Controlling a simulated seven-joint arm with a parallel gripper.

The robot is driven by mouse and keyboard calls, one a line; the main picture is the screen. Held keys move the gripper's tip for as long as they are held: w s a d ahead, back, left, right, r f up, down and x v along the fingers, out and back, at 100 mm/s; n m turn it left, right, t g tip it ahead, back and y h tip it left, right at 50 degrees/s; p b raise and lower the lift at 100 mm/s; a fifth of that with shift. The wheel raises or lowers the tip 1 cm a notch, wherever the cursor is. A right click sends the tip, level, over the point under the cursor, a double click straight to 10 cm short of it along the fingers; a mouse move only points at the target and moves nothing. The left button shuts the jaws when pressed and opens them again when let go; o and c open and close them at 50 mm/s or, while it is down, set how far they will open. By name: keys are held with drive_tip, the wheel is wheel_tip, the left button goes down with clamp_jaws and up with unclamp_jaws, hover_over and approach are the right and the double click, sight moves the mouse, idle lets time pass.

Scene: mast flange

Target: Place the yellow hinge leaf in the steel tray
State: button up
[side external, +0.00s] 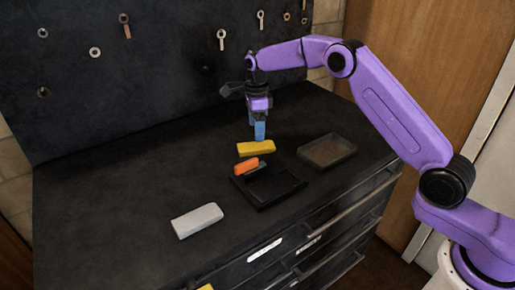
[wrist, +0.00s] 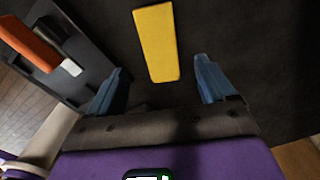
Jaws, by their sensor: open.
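The yellow hinge leaf (side external: 256,148) is a flat yellow bar lying on the dark bench top. In the wrist view the yellow bar (wrist: 157,43) lies ahead of and between the fingers. My gripper (side external: 260,132) points down just above or behind the bar in the side view. In the wrist view my gripper's blue fingers (wrist: 161,85) are apart with nothing between the tips. The steel tray (side external: 327,151) is a shallow grey rectangular tray, right of the bar in the side view. It does not show clearly in the wrist view.
A black fixture (side external: 268,187) with an orange piece (side external: 249,164) stands in front of the yellow bar. A light grey block (side external: 197,220) lies at the front left. A dark pegboard (side external: 150,70) with hanging hardware rises behind. The bench's left side is clear.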

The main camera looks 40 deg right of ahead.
sight(257, 145)
drive_tip(key=shift+d+f, duration=0.2)
drive_tip(key=shift+f, duration=3.1)
drive_tip(key=c, duration=1.5)
drive_tip(key=shift+r, duration=0.1)
clamp_jaws()
